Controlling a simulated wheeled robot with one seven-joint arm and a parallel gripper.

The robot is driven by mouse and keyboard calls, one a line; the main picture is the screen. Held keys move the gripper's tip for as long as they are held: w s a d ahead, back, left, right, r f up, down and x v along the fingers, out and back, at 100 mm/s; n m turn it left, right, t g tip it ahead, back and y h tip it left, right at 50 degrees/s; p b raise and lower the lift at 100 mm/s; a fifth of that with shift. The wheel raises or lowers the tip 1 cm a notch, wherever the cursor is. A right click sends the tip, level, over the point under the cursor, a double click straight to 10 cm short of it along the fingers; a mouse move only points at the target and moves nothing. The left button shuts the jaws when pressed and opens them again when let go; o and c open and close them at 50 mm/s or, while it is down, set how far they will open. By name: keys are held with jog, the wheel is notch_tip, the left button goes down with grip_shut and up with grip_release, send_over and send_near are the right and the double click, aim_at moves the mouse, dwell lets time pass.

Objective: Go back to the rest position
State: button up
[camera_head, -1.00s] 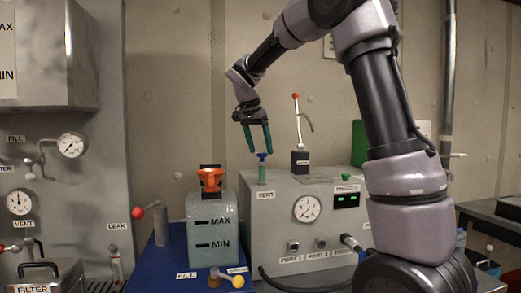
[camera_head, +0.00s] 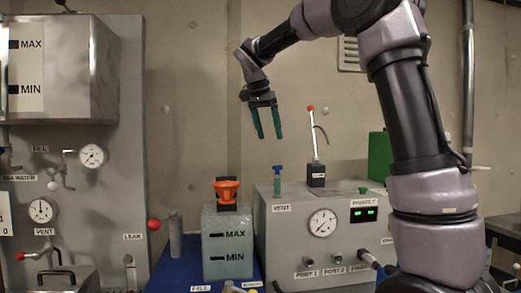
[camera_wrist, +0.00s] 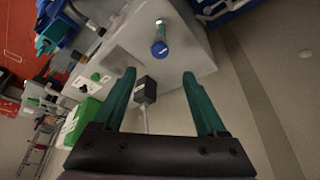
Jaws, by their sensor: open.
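My gripper (camera_head: 268,122) has two green fingers, spread apart with nothing between them. It hangs in the air above the grey machine box (camera_head: 290,235), clear of everything. In the wrist view the open fingers (camera_wrist: 160,95) also show empty. Below the gripper, a vent valve with a blue top and green body (camera_head: 277,182) stands upright on the box. The valve shows in the wrist view (camera_wrist: 159,46) beyond the fingertips.
A red-tipped lever on a black block (camera_head: 316,173) stands on the box, right of the gripper. A steel tank (camera_head: 75,70) hangs at far left. The air around the gripper is clear.

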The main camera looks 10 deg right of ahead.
jog(key=s+d+f+n+t+y, duration=0.1)
jog(key=s+d+f, duration=0.2)
jog(key=s, duration=0.5)
jog(key=s+d+f+n+t+y, duration=0.1)
jog(key=s+d+f+n+y, duration=0.1)
jog(key=s, duration=0.7)
jog(key=s+d+f+n+t+y, duration=0.2)
jog(key=s+d+f, duration=0.2)
jog(key=s, duration=0.5)
jog(key=shift+f, duration=0.4)
jog(key=shift+d, duration=0.1)
